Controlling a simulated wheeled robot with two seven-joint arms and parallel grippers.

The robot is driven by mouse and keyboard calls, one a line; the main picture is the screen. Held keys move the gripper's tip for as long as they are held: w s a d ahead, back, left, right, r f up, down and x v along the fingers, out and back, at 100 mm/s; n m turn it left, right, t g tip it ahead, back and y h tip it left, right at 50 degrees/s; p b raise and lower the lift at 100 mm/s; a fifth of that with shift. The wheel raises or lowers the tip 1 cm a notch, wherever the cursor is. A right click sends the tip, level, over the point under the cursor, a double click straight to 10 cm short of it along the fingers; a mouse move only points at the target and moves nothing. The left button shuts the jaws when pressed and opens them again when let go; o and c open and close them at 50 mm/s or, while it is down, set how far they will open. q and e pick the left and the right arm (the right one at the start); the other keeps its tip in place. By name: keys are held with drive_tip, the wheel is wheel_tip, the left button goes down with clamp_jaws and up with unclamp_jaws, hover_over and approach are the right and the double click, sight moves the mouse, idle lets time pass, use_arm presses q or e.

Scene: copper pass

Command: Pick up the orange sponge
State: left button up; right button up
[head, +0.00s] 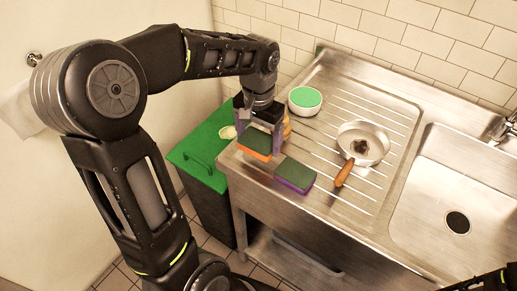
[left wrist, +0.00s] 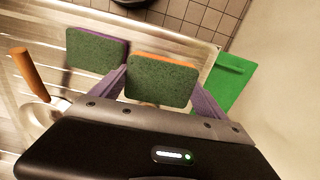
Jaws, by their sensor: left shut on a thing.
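The orange sponge (head: 255,155) has a dark green scouring top and an orange underside. It is at the left end of the steel drainboard in the head view. My left gripper (head: 259,138) points down and is shut on it, with a finger on each side. In the left wrist view the orange sponge (left wrist: 161,80) sits between the two fingers, green face toward the camera. I cannot tell whether it touches the drainboard. My right gripper does not show; only a bit of dark arm is at the lower right of the head view.
A purple sponge (head: 295,175) with a green top lies just right of the gripper. A white bowl with a green top (head: 305,100) stands behind. A wooden-handled pan (head: 363,143) lies on the ribbed drainboard, beside the sink (head: 450,190). A green-lidded bin (head: 200,150) stands left.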

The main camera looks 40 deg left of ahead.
sight(259, 140)
use_arm(q)
wheel_tip(259, 140, up, 5)
drive_tip(key=shift+f, duration=0.1)
idle(0.6)
drive_tip(key=o, duration=0.6)
drive_tip(key=c, duration=0.5)
idle(0.6)
